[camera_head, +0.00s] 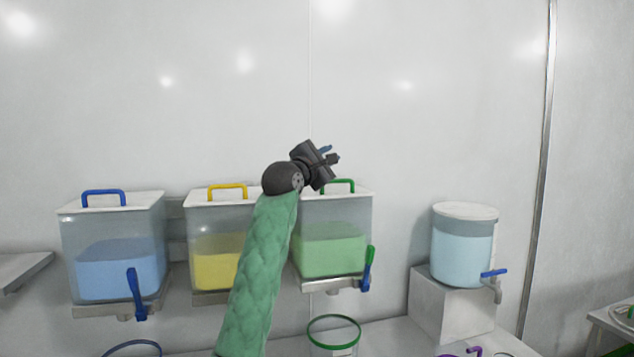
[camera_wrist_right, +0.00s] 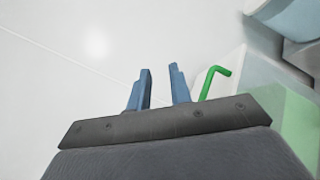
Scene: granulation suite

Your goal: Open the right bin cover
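The right bin (camera_head: 333,240) is a clear box of green powder with a white cover (camera_head: 360,192) and a green handle (camera_head: 341,182). The cover lies flat on the bin. My right gripper (camera_head: 333,155) is above the cover's left part, at the upper left of the handle. In the right wrist view its two blue fingers (camera_wrist_right: 160,87) are apart with nothing between them. The green handle (camera_wrist_right: 213,80) stands just right of the fingers there, outside the gap. My forearm hides the left edge of the right bin. My left gripper is out of view.
A bin of yellow powder (camera_head: 216,262) with a yellow handle and a bin of blue powder (camera_head: 115,265) with a blue handle stand to the left. A round water tank (camera_head: 463,245) stands at right. A green-rimmed container (camera_head: 333,335) is below the right bin.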

